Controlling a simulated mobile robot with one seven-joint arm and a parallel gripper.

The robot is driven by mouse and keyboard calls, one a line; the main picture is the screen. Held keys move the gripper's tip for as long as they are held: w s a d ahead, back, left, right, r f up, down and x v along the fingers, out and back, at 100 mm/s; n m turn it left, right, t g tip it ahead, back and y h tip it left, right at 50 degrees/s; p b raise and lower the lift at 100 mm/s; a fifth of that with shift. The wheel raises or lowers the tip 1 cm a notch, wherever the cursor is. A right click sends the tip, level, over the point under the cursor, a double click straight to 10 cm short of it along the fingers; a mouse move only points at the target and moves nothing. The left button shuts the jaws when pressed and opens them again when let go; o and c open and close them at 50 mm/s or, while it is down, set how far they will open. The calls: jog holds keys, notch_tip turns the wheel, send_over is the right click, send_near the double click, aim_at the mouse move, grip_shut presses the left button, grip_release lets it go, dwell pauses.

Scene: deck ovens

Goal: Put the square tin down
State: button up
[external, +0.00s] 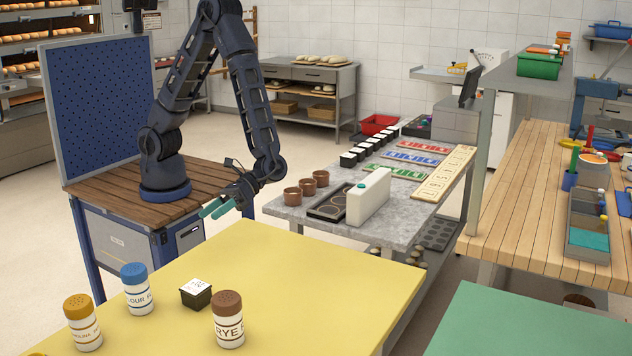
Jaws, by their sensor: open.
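A small square tin (196,293), black with a white labelled top, stands upright on the yellow tabletop (300,280). It sits between a blue-lidded shaker (136,289) and a brown-lidded shaker (228,320), apart from both. My gripper (213,210) has teal fingers and is open, with nothing seen between them. It is beyond the tin in the picture, near the far edge of the yellow top, and not touching the tin.
A yellow-lidded shaker (82,322) stands at the front left. The grey table (408,224) holds brown pots (307,187), a white upright block (369,196) and a row of similar black tins (366,148). The yellow top's right half is clear.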

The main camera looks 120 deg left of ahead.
jog(key=s+a+r+m+t+y, duration=0.8)
jog(key=s+a+r+y, duration=0.5)
jog(key=s+a+r, duration=1)
jog(key=s+a+m, duration=0.1)
jog(key=s+m, duration=0.1)
jog(key=s, duration=0.1)
jog(key=shift+a+m+t+y, duration=0.3)
jog(key=shift+a, duration=0.1)
jog(key=shift+r, duration=0.1)
jog(key=shift+c, duration=0.5)
jog(key=shift+c, duration=0.7)
jog(key=shift+w, duration=0.1)
